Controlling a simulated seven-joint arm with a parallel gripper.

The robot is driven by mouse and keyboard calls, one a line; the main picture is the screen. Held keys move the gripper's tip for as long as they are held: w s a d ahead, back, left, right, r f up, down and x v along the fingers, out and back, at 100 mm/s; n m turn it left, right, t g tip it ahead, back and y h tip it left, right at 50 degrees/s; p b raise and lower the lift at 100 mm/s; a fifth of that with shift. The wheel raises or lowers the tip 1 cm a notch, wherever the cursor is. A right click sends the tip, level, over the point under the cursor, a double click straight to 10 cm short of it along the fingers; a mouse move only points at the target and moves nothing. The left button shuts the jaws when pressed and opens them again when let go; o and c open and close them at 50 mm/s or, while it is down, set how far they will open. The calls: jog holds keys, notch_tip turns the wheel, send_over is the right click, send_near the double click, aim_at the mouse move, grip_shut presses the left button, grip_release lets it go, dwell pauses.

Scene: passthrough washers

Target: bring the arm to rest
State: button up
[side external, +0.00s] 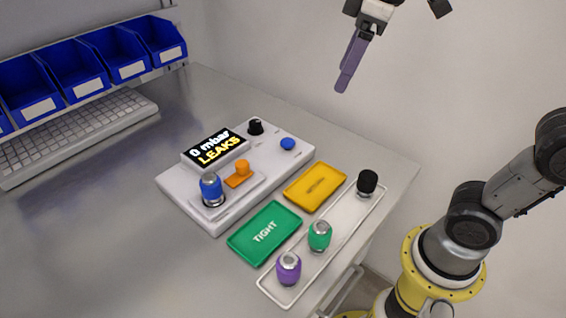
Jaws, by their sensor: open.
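My gripper (358,55) is high at the top of the side view, partly cut off by the frame edge. It is open, with one long purple-grey finger pointing down. Nothing shows held in it, and it is well above the bench and clear of every object. The grey-white tester (213,225) stands below on the bench. Its display (216,148) reads "0 mbar LEAKS". A blue fitting (211,189) stands upright in its socket, beside an orange clamp piece (240,174).
A green "TIGHT" tray (265,233) and a yellow tray (315,187) lie empty beside the tester. A white tray (346,232) holds purple (288,268), green (319,236) and black (367,183) fittings. Blue bins (75,62) and a keyboard (80,135) are at the back left.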

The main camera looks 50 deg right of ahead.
jog(key=s+d+f+m+t, duration=0.2)
jog(key=s+f+m, duration=0.3)
jog(key=s+f, duration=0.5)
jog(key=shift+s+d+f, duration=0.35)
jog(key=shift+d+f, duration=0.2)
jog(key=shift+f, duration=0.35)
